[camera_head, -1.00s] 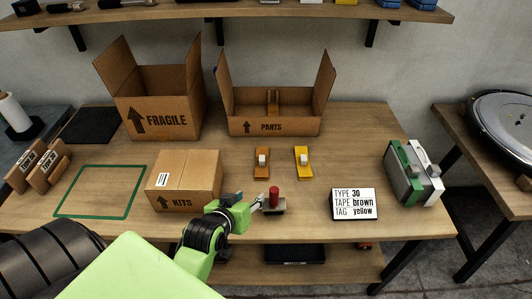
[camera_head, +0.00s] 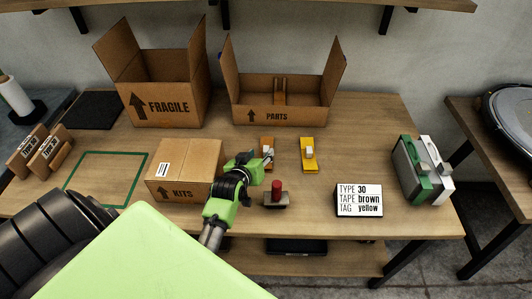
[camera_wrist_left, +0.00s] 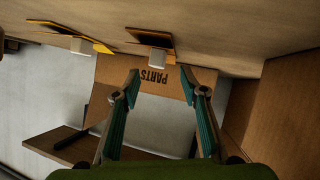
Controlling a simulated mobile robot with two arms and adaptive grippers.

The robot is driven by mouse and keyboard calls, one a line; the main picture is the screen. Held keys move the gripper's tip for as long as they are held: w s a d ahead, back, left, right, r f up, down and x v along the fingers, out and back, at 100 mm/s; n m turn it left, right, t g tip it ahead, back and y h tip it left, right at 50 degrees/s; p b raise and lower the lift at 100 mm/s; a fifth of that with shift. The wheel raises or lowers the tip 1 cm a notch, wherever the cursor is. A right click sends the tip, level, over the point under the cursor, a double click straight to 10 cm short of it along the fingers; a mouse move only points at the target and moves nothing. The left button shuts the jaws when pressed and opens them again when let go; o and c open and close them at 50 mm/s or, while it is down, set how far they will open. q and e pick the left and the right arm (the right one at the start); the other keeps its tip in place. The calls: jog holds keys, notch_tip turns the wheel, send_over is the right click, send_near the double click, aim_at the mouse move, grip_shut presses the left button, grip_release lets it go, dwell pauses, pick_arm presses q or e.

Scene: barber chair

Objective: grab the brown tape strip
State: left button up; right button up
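The brown tape strip (camera_head: 267,141) lies on the table in front of the PARTS box, with a pale block on it. Contact with the strip does not show. My right gripper is not in view.
A yellow strip (camera_head: 309,160) lies to the right. A red-handled stamp (camera_head: 276,194) stands nearer me. The KITS box (camera_head: 185,172) is left of my gripper; the PARTS box (camera_head: 279,115) is behind. A sign (camera_head: 359,200) reads type 30, tape brown, tag yellow.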

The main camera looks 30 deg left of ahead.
aim_at(264, 151)
pick_arm(q)
jog(key=x, duration=0.4)
jog(key=shift+w+d+f, duration=0.15)
jog(key=shift+w, duration=0.1)
jog(key=shift+s, duration=0.1)
jog(key=c, duration=1)
jog(key=shift+c, duration=0.4)
